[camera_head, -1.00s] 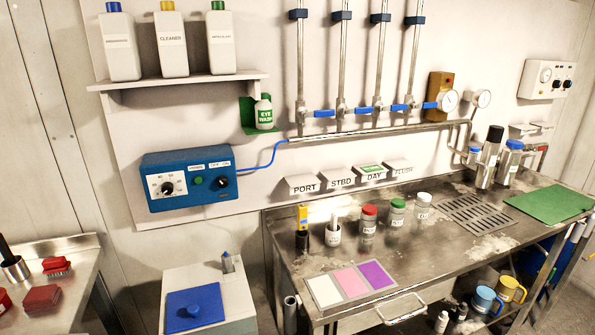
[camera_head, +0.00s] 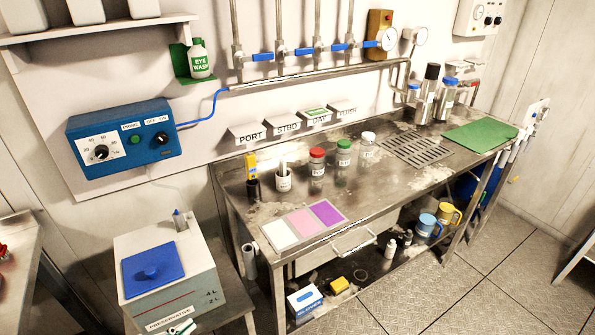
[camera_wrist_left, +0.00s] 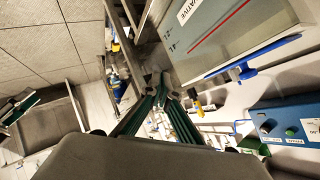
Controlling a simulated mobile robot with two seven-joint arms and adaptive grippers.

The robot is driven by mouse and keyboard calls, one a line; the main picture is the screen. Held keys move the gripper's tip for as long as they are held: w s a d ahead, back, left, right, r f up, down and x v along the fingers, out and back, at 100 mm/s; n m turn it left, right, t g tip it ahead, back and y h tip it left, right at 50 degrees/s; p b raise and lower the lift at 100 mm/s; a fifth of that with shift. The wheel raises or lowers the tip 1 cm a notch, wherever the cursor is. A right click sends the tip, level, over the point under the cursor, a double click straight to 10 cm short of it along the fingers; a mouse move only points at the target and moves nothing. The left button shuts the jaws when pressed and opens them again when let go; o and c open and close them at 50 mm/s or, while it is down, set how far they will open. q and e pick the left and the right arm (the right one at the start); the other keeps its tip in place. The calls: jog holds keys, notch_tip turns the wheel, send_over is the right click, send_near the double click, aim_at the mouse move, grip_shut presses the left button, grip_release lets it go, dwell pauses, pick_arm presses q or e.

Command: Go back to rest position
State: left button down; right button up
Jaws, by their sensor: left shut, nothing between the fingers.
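My left gripper (camera_wrist_left: 162,92) shows in the left wrist view with its dark green-padded fingers together and nothing between them. In the head view only a small part of the left gripper (camera_head: 182,328) shows at the bottom edge, in front of the white preservative box (camera_head: 190,283). My right gripper is in neither view.
The white box with a blue lid (camera_head: 153,270) stands left of the steel bench (camera_head: 385,190). Jars, a tricolour card (camera_head: 304,224) and a green mat (camera_head: 480,136) are on the bench. Open floor (camera_head: 480,295) lies at the lower right.

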pick_arm(q)
jog(key=s+a+n+g+y, duration=0.4)
jog(key=s+a+y, duration=0.3)
jog(key=a, duration=0.4)
jog(key=w+d+f+n+t+h, duration=0.1)
jog(key=d+f+n+t+h, duration=0.2)
jog(key=d+f, duration=1.1)
notch_tip(320, 180, down, 2)
jog(key=h, duration=0.2)
jog(key=shift+w+f+h, duration=0.2)
jog(key=shift+w+h, duration=0.05)
jog(key=shift+h, duration=0.05)
jog(key=shift+d, duration=0.1)
